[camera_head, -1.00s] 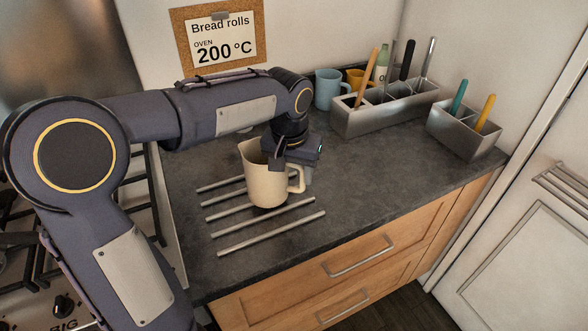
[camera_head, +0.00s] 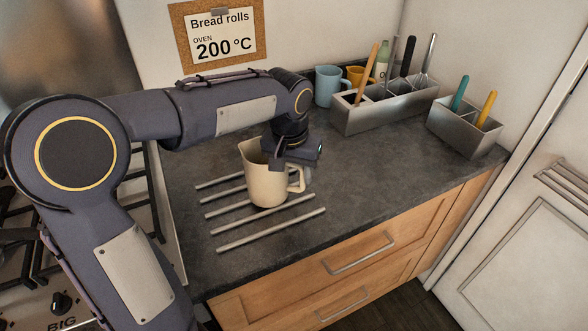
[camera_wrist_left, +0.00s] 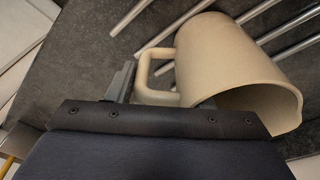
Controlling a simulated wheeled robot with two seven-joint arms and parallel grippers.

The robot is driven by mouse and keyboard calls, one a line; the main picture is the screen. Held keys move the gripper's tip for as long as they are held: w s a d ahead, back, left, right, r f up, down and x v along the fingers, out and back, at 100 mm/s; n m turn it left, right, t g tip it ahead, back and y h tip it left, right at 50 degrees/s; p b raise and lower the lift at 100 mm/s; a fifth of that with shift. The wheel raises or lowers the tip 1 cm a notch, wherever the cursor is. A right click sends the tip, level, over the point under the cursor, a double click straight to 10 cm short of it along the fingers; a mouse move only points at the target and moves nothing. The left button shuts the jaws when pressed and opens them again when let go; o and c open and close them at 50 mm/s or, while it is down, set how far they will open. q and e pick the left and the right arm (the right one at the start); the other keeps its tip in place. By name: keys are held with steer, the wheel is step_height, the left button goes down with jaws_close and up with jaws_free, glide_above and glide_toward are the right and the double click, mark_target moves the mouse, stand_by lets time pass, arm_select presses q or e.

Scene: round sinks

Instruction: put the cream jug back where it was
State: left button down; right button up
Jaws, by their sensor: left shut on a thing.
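The cream jug (camera_head: 263,178) is upright over the metal bars (camera_head: 270,229) on the dark countertop. I cannot tell whether its base touches the bars. My left gripper (camera_head: 294,166) is shut on the jug at its handle side, on the right of the jug in the head view. In the left wrist view the jug (camera_wrist_left: 228,62) shows its open mouth and handle, with the gripper (camera_wrist_left: 165,88) at the handle. My right gripper is not in view.
A steel utensil box (camera_head: 385,114) and a smaller steel box (camera_head: 463,135) stand at the back right. A blue mug (camera_head: 327,86) and a yellow mug (camera_head: 357,76) stand behind. The counter right of the bars is clear. A stove lies at left.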

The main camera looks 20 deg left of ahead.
arm_select(q)
steer(key=c, duration=0.6)
jaws_free()
step_height(320, 180, up, 8)
steer(key=s, duration=0.1)
steer(key=shift+s+f, duration=0.15)
